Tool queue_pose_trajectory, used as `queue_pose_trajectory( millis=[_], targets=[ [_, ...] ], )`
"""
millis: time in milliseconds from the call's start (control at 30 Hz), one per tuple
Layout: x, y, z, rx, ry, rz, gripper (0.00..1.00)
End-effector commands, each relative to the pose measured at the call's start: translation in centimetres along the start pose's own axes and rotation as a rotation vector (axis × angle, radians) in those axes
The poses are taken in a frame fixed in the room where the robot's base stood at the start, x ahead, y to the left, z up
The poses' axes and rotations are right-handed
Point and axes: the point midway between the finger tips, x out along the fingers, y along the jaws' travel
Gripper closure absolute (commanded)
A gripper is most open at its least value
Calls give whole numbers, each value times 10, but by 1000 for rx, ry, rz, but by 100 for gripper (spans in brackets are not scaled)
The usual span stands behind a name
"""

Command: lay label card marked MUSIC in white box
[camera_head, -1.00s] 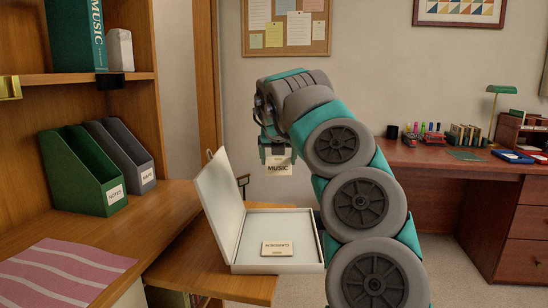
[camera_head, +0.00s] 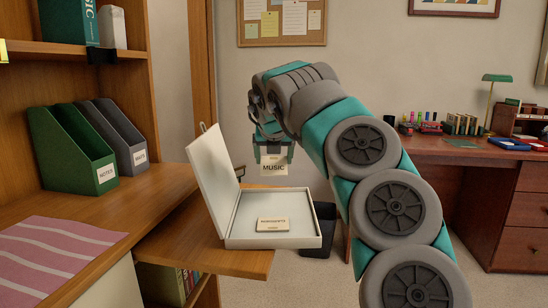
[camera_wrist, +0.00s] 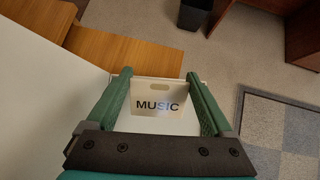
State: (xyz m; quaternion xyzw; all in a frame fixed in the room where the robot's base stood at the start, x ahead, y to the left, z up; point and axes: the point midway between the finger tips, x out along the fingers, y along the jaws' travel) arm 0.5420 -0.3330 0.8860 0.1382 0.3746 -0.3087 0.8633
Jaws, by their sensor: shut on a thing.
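The cream label card marked MUSIC (camera_head: 273,168) hangs upright below my gripper (camera_head: 273,145), which is shut on it. In the wrist view the card (camera_wrist: 158,98) sits between the two green fingers (camera_wrist: 160,92), its printed face and a slot near its upper edge showing. The white box (camera_head: 310,242) stands with its lid (camera_head: 212,178) raised at its left. One card (camera_head: 272,225), with print too small to read surely, lies in the box. My gripper and the MUSIC card are above the back part of the box, apart from it.
The box stands on a wooden pull-out shelf (camera_head: 190,250). A dark bin (camera_head: 322,228) is on the floor behind its right side. Green and grey file holders (camera_head: 75,150) stand at left. A red-brown desk (camera_head: 450,155) is at right.

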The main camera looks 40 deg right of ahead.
Motion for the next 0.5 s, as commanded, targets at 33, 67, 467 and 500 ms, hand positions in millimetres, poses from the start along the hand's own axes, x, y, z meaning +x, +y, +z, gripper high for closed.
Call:
queue_pose_trajectory(
  millis=[33,67,467,500],
  targets=[
    [5,0,-7,0,0,1,90],
    [6,0,-10,1,-1,1,90],
    [22,0,-42,-2,1,1,90],
    [24,0,-45,-1,1,1,90]
  ],
)
